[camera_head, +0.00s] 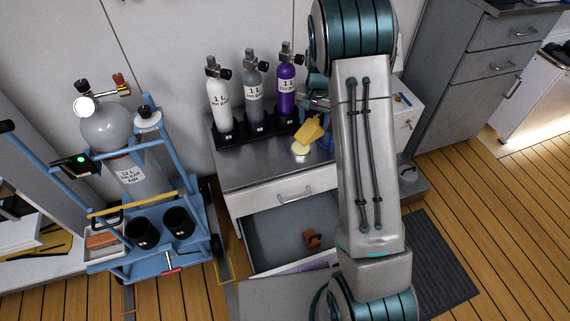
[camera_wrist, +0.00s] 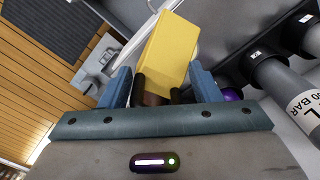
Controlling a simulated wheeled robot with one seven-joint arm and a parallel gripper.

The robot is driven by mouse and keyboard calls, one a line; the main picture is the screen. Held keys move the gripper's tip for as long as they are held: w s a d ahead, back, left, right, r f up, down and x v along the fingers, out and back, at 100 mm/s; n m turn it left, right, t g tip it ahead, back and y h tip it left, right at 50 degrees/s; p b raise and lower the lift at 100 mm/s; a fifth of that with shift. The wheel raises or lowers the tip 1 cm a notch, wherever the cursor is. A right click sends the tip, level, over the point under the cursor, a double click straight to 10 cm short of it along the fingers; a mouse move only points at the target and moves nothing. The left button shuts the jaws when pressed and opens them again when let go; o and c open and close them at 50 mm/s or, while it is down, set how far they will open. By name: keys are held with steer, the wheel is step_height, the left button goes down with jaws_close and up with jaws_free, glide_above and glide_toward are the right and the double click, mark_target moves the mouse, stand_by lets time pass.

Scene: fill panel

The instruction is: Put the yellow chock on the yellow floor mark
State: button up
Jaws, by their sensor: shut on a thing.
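The yellow chock (camera_head: 309,131) is held above the steel worktop, close to a pale yellow round thing on it. In the wrist view the chock (camera_wrist: 168,50) stands out beyond the fingers. My gripper (camera_wrist: 160,90) is shut on its near end, with a blue finger on each side and a brown part between them. In the head view my arm partly hides the gripper. A thin yellow outline (camera_head: 222,270) shows on the wooden floor, by the right side of the blue cart; it may be the yellow floor mark, and the cart partly covers it.
Several small cylinders (camera_head: 253,92) stand in a black rack on the worktop. The blue cart (camera_head: 200,235) carries a large grey cylinder (camera_head: 125,150). A dark mat (camera_head: 440,265) lies at right.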

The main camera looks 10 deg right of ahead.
steer(key=w+f+b, duration=0.1)
steer(key=b, duration=0.1)
steer(key=w+d+f+m+b, duration=0.1)
steer(key=f+b, duration=0.1)
steer(key=w+d+f+m+b, duration=0.1)
steer(key=b, duration=0.1)
steer(key=shift+w+f, duration=0.15)
steer(key=shift+f, duration=0.15)
steer(key=b, duration=0.1)
steer(key=w+f+m+b, duration=0.1)
steer(key=shift+d+m+b, duration=0.3)
steer(key=shift+b, duration=0.05)
steer(key=shift+c, duration=0.2)
steer(key=b, duration=0.4)
glide_above(284, 162)
step_height(284, 162, down, 7)
step_height(284, 162, down, 4)
steer(key=shift+r+b, duration=0.1)
steer(key=shift+b, duration=0.9)
steer(key=o, duration=1.3)
steer(key=shift+c, duration=0.2)
